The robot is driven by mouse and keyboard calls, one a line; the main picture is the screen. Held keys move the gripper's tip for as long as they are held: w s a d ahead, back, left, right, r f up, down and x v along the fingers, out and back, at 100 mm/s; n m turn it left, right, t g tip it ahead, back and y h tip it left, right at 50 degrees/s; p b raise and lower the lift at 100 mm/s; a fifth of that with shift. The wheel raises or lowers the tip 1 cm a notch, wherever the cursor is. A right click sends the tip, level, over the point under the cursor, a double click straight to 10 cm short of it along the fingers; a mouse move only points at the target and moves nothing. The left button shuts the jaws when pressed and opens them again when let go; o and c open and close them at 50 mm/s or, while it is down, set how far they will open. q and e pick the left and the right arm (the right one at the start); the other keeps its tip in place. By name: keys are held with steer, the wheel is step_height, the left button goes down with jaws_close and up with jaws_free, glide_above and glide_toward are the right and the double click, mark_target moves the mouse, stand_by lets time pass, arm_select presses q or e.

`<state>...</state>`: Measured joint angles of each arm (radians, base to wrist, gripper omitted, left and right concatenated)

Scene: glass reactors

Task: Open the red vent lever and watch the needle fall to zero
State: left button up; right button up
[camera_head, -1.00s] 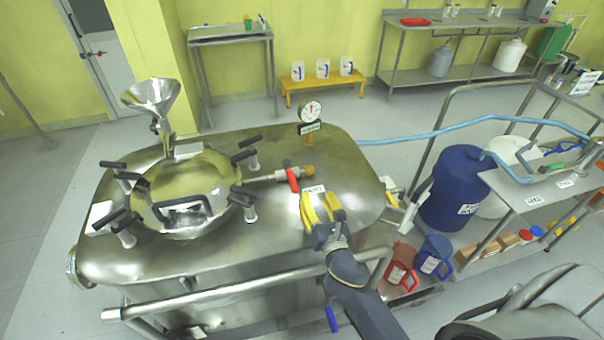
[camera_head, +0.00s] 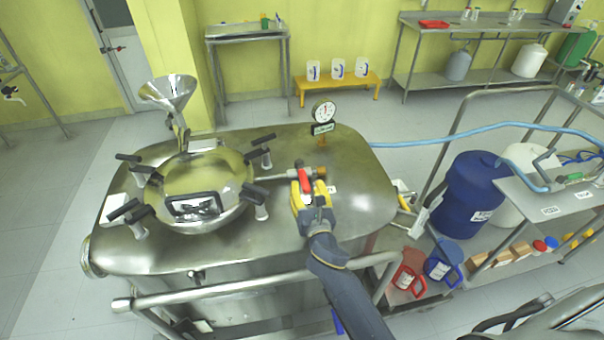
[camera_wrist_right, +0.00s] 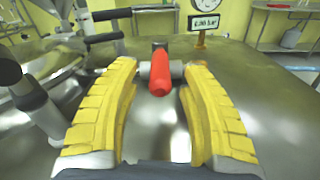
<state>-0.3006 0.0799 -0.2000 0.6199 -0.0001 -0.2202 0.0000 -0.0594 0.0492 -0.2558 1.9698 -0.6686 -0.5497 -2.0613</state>
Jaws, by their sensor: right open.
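The red vent lever (camera_head: 304,180) sits on a small metal valve and pipe on top of the steel reactor (camera_head: 350,185). In the right wrist view the lever (camera_wrist_right: 160,74) points toward the camera, between the two yellow fingers. My right gripper (camera_head: 311,187) is open around the lever, with a gap on both sides; it also shows in the right wrist view (camera_wrist_right: 158,85). The round white gauge (camera_head: 324,111) stands behind the valve; its needle is too small to read surely. The tag under it reads about 0.96 bar in the wrist view (camera_wrist_right: 206,22). My left gripper is not in view.
A steel rail (camera_head: 250,285) runs along the reactor's front. A blue hose (camera_head: 440,136) leads right from the reactor.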

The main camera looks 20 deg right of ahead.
mark_target(302, 172)
steer(key=shift+w+d, duration=0.15)
steer(key=shift+w, duration=1.45)
steer(key=shift+w+d, duration=0.1)
steer(key=shift+w, duration=1.5)
steer(key=shift+c, duration=0.3)
jaws_close()
